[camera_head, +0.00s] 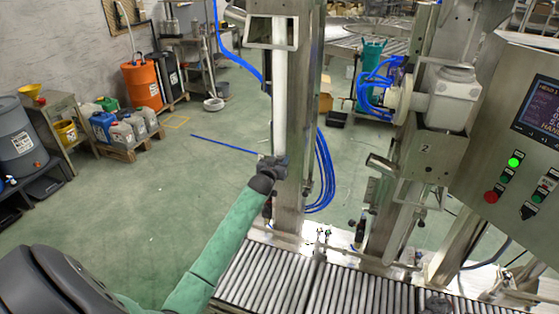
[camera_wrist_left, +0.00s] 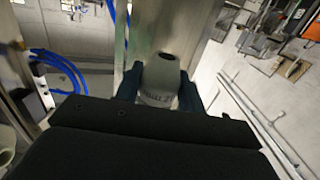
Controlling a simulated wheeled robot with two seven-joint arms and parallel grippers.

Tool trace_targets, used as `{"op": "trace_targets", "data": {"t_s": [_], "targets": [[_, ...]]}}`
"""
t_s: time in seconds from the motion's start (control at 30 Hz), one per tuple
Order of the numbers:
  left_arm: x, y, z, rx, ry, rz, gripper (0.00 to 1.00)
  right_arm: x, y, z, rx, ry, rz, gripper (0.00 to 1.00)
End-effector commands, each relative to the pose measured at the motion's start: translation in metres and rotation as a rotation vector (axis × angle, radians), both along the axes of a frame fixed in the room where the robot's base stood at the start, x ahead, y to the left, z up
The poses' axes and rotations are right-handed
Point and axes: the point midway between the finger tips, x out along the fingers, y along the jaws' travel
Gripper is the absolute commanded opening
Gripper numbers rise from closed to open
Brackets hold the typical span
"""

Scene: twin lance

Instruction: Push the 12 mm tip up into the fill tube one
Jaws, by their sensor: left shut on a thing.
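My left gripper (camera_head: 273,166) is shut at the lower end of fill tube one (camera_head: 279,90), a long white upright tube hanging in front of a steel column. In the left wrist view, the gripper (camera_wrist_left: 159,92) holds the 12 mm tip (camera_wrist_left: 158,82), a light grey tapered piece with dark lettering and a dark hole in its visible end. The fingers sit on both sides of it. The gripper hides where the tip and tube meet, so I cannot tell how far the tip is in. My right gripper does not show.
A roller conveyor (camera_head: 270,275) runs below. A second filling station (camera_head: 425,146) marked 2 and a control panel (camera_head: 515,130) stand at the right. Blue hoses (camera_head: 323,175) hang behind the column. The green floor (camera_head: 150,200) at the left is mostly clear.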

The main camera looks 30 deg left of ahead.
Motion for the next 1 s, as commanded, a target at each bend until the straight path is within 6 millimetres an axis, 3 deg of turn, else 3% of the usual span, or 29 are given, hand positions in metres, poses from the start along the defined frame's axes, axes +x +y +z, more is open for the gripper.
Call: {"op": "trace_targets", "data": {"t_s": [0.77,0.8,0.9,1.0], "targets": [[0.000,0.000,0.014,0.001,-0.003,0.000,0.10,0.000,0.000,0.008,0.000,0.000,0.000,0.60],[0.000,0.000,0.014,0.001,-0.004,0.000,0.41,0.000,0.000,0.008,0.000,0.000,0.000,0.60],[0.000,0.000,0.014,0.002,-0.003,0.000,0.60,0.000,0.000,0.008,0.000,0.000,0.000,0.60],[0.000,0.000,0.013,0.000,-0.002,0.000,0.64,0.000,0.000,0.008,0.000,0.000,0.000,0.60]]}}
